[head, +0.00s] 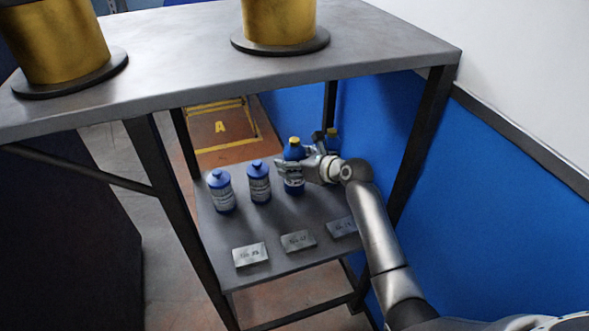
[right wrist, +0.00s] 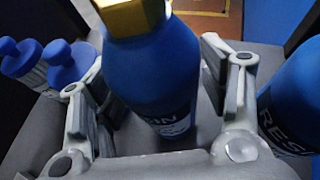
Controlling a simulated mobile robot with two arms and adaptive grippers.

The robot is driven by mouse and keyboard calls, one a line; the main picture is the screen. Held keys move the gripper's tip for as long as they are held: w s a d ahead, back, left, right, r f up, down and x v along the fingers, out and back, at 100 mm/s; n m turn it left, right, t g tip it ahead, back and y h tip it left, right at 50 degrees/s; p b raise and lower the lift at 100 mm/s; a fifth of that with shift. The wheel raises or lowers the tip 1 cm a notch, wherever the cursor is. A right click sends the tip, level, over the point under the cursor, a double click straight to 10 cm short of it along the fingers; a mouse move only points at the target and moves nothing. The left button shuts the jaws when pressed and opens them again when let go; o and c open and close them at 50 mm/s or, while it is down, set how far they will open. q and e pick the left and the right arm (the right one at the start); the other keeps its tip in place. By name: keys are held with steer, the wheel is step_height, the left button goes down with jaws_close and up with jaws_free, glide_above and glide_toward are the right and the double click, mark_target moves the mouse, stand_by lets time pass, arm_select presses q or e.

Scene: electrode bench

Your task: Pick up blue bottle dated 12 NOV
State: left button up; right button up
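A blue bottle with a yellow cap (head: 293,150) stands upright on the lower shelf, third from the left. In the right wrist view the same bottle (right wrist: 155,75) stands between my right gripper's fingers, its label partly showing "IN". My right gripper (head: 300,162) reaches it from the right; its fingers are spread either side of it, with a gap visible on the right. A second blue bottle with a yellow cap (head: 333,138) is partly hidden behind the gripper; it also shows in the right wrist view (right wrist: 295,95). I cannot read the date on either.
Two grey bottles with blue caps (head: 221,192) (head: 259,182) stand to the left. Several cards lie along the shelf's front, including a left card (head: 250,255) and a middle card (head: 298,240). The upper tabletop (head: 190,62) overhangs the shelf, with dark legs (head: 160,180) beside it.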

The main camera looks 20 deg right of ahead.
steer(key=c, duration=0.9)
steer(key=shift+r, duration=0.1)
steer(key=shift+c, duration=1)
steer(key=shift+r, duration=0.1)
